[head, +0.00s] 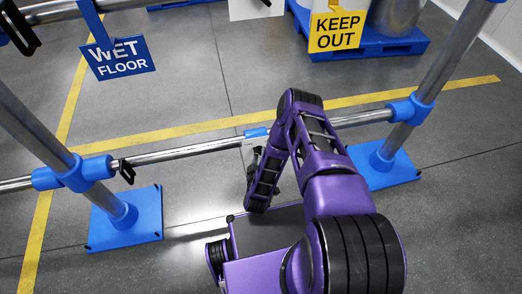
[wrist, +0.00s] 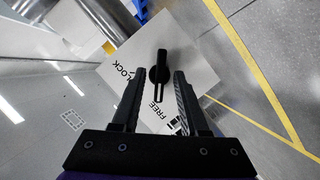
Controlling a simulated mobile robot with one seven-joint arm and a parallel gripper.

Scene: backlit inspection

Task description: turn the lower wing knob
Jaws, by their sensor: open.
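A black wing knob (wrist: 161,60) stands on a white panel (wrist: 198,58) in the wrist view. Its wing points up in the picture, above a round hub. The panel carries the words LOCK, to the left of the knob, and FREE, below it. My gripper (wrist: 157,76) is open, with one dark finger on each side of the knob in the picture. I see no clear contact; the depth between fingertips and knob is hard to tell. In the head view, my arm hides most of the gripper and the knob area near the low rail.
A low metal rail (head: 190,152) runs between blue-footed posts. A black lever (head: 126,171) sticks out on it, left of my arm. A WET FLOOR sign (head: 118,59) and a KEEP OUT sign (head: 336,31) hang farther back. A blue pallet (head: 400,44) stands behind.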

